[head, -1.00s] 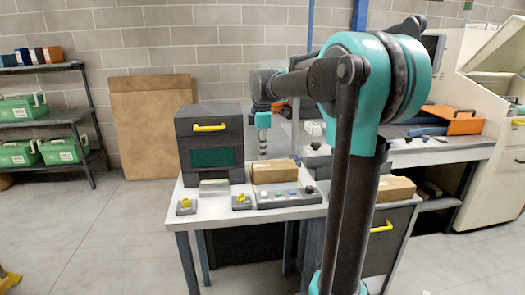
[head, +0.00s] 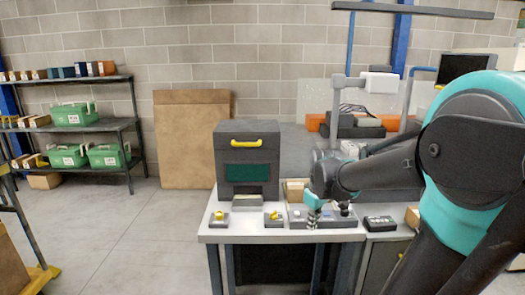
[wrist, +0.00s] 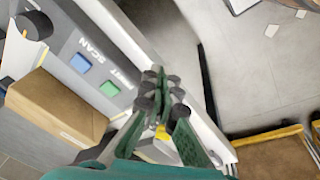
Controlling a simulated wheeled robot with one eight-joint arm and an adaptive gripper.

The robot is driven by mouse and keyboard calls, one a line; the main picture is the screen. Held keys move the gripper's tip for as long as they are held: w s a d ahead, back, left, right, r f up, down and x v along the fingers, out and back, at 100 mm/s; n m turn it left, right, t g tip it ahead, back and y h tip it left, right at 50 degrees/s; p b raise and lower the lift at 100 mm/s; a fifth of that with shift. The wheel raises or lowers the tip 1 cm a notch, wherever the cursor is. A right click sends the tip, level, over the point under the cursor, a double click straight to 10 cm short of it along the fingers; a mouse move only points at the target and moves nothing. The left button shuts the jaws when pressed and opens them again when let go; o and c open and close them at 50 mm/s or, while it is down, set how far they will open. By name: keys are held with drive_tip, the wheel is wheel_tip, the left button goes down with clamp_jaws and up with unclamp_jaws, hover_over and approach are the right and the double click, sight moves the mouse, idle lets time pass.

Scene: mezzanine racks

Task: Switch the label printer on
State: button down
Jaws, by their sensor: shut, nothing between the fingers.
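A dark grey box unit (head: 247,150) with a yellow handle, a green window and a pale slip at its front stands on the white table; it looks like the label printer. Two small grey switch boxes with yellow levers, one at left (head: 219,218) and one at right (head: 273,217), sit before it. A grey control panel (head: 295,220) lies to their right; the wrist view shows its blue SCAN button (wrist: 80,63) and green PRINT button (wrist: 109,89). My gripper (wrist: 160,100) is shut and empty beside the panel's PRINT end. A yellow part (wrist: 162,132) is partly hidden behind its fingers.
A dark keypad-like device (head: 379,223) lies to the right. Shelves with green cases (head: 74,115) stand at left.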

drive_tip(key=s+d+f+m+t, duration=0.2)
drive_tip(key=s+f+m, duration=0.6)
drive_tip(key=s+f, duration=0.3)
drive_tip(key=n+g, duration=0.6)
drive_tip(key=n, duration=1.2)
approach(299, 218)
wheel_tip(299, 218, down, 6)
drive_tip(key=shift+s+a+r, duration=0.15)
drive_tip(key=shift+s+r, duration=0.05)
drive_tip(key=shift+r, duration=0.05)
drive_tip(key=shift+s+f+t, duration=0.55)
drive_tip(key=shift+s+t, duration=0.1)
drive_tip(key=shift+t, duration=0.55)
drive_tip(key=shift+s+f, duration=0.1)
drive_tip(key=shift+s, duration=0.1)
drive_tip(key=shift+w, duration=0.15)
